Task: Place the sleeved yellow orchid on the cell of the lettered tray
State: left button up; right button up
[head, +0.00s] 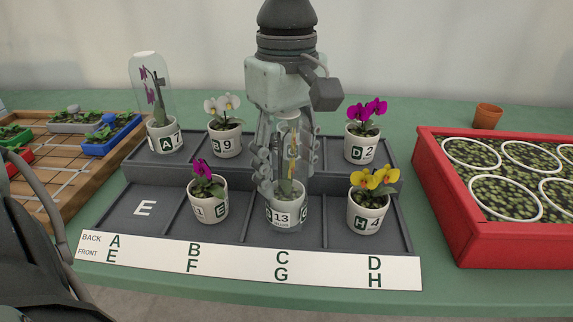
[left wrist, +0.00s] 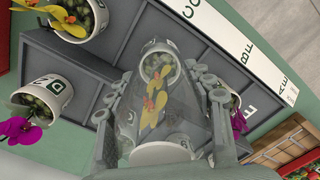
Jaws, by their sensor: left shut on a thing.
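The sleeved yellow orchid (head: 284,214) stands upright in a white pot marked 13, inside a clear sleeve. In the head view it is at front cell G of the lettered tray (head: 146,208); I cannot tell whether the pot touches the cell floor. My left gripper (head: 285,183) points down from above and is shut around the sleeve. In the left wrist view the pot (left wrist: 157,66) and yellow blooms show between the fingers (left wrist: 160,92). Cell C lies mostly hidden behind my gripper. My right gripper is not in view.
Cell F holds a magenta orchid (head: 208,198), H a yellow one (head: 368,212). Behind stand a sleeved purple orchid (head: 164,136), a white one (head: 225,138) and a magenta one (head: 361,148). A red-walled crate (head: 490,240) is right; a wooden board (head: 60,190) is left.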

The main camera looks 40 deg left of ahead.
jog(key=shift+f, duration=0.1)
pick_arm(q)
jog(key=shift+f, duration=0.1)
jog(key=o, duration=1.7)
notch_tip(320, 180, up, 11)
jog(key=shift+r+p, duration=0.1)
jog(key=shift+p, duration=0.2)
jog(key=shift+r, duration=0.55)
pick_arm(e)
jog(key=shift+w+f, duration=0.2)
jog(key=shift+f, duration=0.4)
